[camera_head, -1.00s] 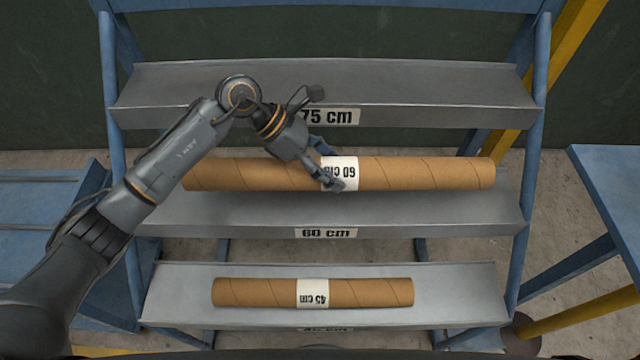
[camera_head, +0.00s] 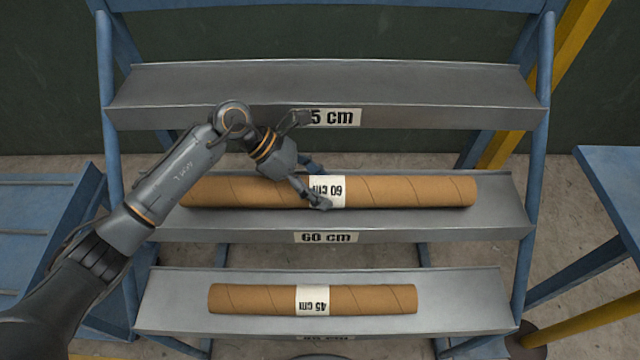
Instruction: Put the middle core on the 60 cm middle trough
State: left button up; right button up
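The middle core, a brown cardboard tube with a white 60 cm label (camera_head: 420,191), lies level across the 60 cm middle trough (camera_head: 440,221), nearer its back edge. I cannot tell whether it touches the trough floor. The label reads upside down. The 60 cm sign (camera_head: 326,237) is on the trough's front edge. My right gripper is not in view.
The top trough (camera_head: 420,90), signed 75 cm, is empty. The bottom trough (camera_head: 460,314) holds a shorter core labelled 45 cm (camera_head: 375,299). Blue rack posts (camera_head: 531,200) flank the troughs. Blue stands (camera_head: 25,240) are at the left and at the right (camera_head: 612,190).

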pick_arm(q)
jog(key=shift+o, duration=0.9)
jog(key=shift+r, duration=0.15)
jog(key=shift+w+a+r, duration=0.1)
jog(key=shift+a+r, duration=0.05)
jog(key=shift+a, duration=0.1)
jog(key=b+v, duration=0.2)
jog(key=v, duration=0.8)
jog(key=shift+a+r, duration=0.15)
jog(key=shift+a, duration=0.05)
jog(key=shift+a+r, duration=0.3)
jog(key=shift+r, duration=0.05)
